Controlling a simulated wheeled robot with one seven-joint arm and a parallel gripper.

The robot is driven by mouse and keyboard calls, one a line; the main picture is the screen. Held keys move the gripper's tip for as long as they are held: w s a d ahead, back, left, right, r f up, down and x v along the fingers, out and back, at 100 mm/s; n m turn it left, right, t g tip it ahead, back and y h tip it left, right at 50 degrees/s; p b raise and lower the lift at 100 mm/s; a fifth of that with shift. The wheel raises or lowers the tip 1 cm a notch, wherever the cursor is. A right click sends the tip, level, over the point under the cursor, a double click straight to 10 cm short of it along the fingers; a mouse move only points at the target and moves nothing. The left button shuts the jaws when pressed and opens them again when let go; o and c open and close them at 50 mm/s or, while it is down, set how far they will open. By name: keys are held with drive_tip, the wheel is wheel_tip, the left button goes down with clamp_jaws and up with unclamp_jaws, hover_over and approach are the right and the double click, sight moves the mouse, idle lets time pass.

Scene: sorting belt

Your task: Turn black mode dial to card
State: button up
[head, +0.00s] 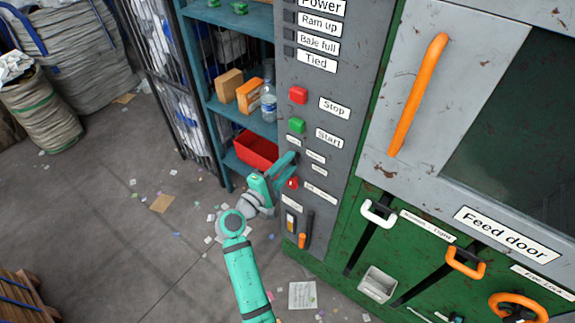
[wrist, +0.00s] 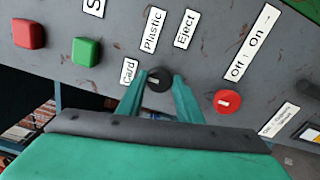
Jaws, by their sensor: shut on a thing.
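The black mode dial (wrist: 159,79) sits on the grey control panel in the wrist view, with a small pale mark on its face. The mark seems to lie toward the left, on the Card side, but is too small to read surely. My gripper (wrist: 160,82) is shut on the dial, one finger on each side. In the head view my gripper (head: 291,163) reaches the panel and hides the dial.
A red knob (wrist: 228,101) with an Off/On label is right of the dial. A green button (head: 297,125) and a red button (head: 298,95) are higher on the panel. A shelf with a red bin (head: 257,150) stands left. The feed door's orange handle (head: 418,95) is right.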

drive_tip(key=o, duration=1)
drive_tip(key=shift+o, duration=0.2)
drive_tip(key=v, duration=1.1)
drive_tip(key=shift+w, duration=0.1)
